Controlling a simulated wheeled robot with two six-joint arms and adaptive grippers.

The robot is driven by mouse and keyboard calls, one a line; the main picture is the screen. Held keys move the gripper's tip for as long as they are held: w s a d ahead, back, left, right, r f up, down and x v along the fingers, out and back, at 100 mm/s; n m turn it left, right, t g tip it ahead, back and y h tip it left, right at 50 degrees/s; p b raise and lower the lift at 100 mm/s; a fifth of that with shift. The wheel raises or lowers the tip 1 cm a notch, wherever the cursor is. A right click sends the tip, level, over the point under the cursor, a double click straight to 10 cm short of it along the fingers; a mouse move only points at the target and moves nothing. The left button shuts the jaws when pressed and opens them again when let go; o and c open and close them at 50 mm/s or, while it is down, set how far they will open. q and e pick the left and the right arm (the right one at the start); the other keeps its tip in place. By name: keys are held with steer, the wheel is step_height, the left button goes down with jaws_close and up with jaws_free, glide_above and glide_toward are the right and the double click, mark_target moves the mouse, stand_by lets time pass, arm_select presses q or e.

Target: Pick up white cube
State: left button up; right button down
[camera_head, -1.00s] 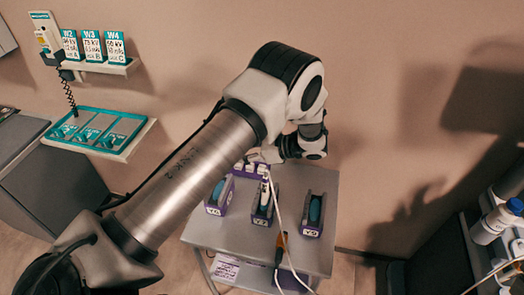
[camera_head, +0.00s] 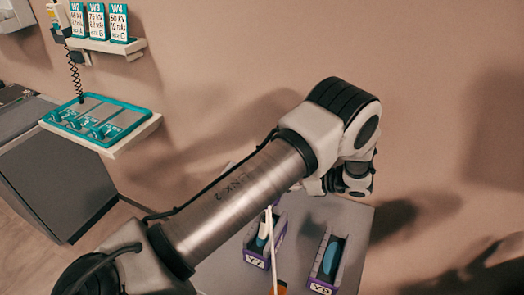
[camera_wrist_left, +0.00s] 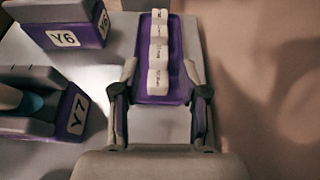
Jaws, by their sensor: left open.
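Several white cubes (camera_wrist_left: 158,80) with small dark print stand in a row on a narrow purple tray (camera_wrist_left: 176,88) in the left wrist view. My left gripper (camera_wrist_left: 163,92) is open. Its two fingers stand on either side of the tray's near end, with the nearest cube between them in the picture. I cannot tell whether they touch anything. In the head view my left gripper (camera_head: 325,185) is mostly hidden by its arm, and the cubes are hidden. My right gripper is not in view.
Purple-based holders labelled Y6 (camera_wrist_left: 65,38) and Y7 (camera_wrist_left: 75,115) stand left of the gripper. Another, Y9 (camera_head: 322,288), stands on the grey table (camera_head: 352,222). A wall shelf (camera_head: 112,46) and teal-rimmed tray (camera_head: 150,122) are at the left.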

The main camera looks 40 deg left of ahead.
arm_select(q)
step_height(320, 180, down, 3)
steer(key=shift+f+b, duration=0.1)
steer(key=shift+b, duration=0.5)
steer(key=shift+a+f, duration=0.1)
steer(key=shift+a, duration=0.05)
steer(key=x, duration=0.3)
steer(key=p+x, duration=0.1)
steer(key=x, duration=0.3)
steer(key=shift+s+a, duration=0.2)
steer(key=shift+a, duration=0.1)
steer(key=c, duration=0.7)
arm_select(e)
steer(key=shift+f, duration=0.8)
